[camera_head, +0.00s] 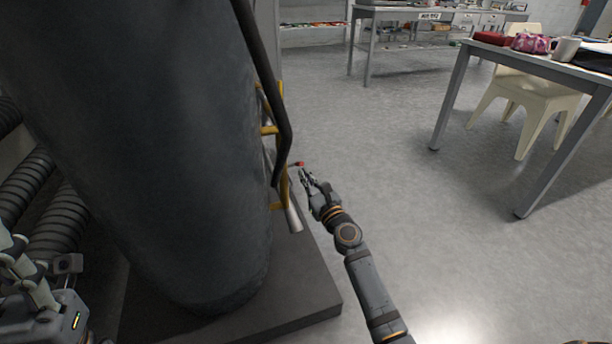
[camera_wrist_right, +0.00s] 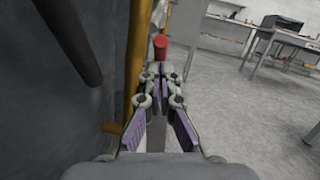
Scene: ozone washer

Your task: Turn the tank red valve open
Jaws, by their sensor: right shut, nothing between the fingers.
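The red valve (camera_head: 299,163) is a small red piece beside the big dark grey tank (camera_head: 140,140), just past my right gripper (camera_head: 303,174). In the right wrist view the red valve (camera_wrist_right: 160,46) stands straight ahead, just beyond the tips of the right gripper (camera_wrist_right: 160,74). The right gripper is shut with nothing between its fingers. I cannot tell whether its tips touch the valve. Part of my left gripper (camera_head: 28,268) shows at the lower left edge, in front of the tank; whether it is open is unclear.
A yellow frame (camera_head: 270,130) and a black bar (camera_head: 270,85) run along the tank's right side, close to my right gripper. The tank stands on a dark base (camera_head: 315,290). A table (camera_head: 550,68) and a cream chair (camera_head: 530,100) stand at right. The floor between is clear.

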